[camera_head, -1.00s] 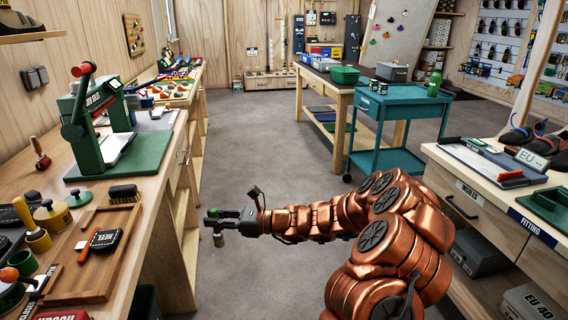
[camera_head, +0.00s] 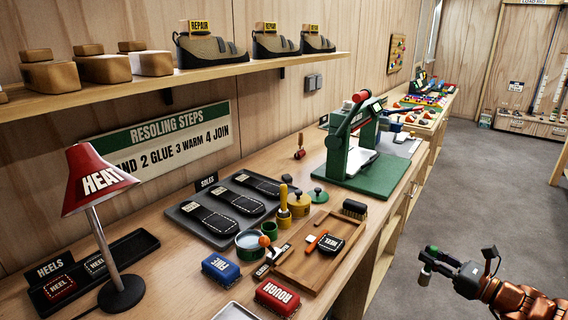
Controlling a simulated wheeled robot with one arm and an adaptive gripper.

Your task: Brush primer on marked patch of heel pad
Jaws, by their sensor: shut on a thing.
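A black pad marked HEEL (camera_head: 331,243) lies on a wooden tray (camera_head: 290,270) on the left bench. An orange-red piece (camera_head: 316,241) lies at its left side; I cannot tell what it is. I cannot make out a marked patch on the pad. My gripper (camera_head: 432,262) is at the lower right, over the floor beyond the bench edge, apart from the tray. It is shut on a small green-and-grey cylindrical thing (camera_head: 425,276). An open round tin (camera_head: 250,245) and a green pot (camera_head: 269,230) stand left of the tray. No primer label is readable.
Blue (camera_head: 221,269) and red (camera_head: 277,297) blocks lie at the bench front. A green press (camera_head: 352,165) stands behind the tray. A red lamp (camera_head: 97,180) and a tray of black soles (camera_head: 210,220) are at left. The floor at right is clear.

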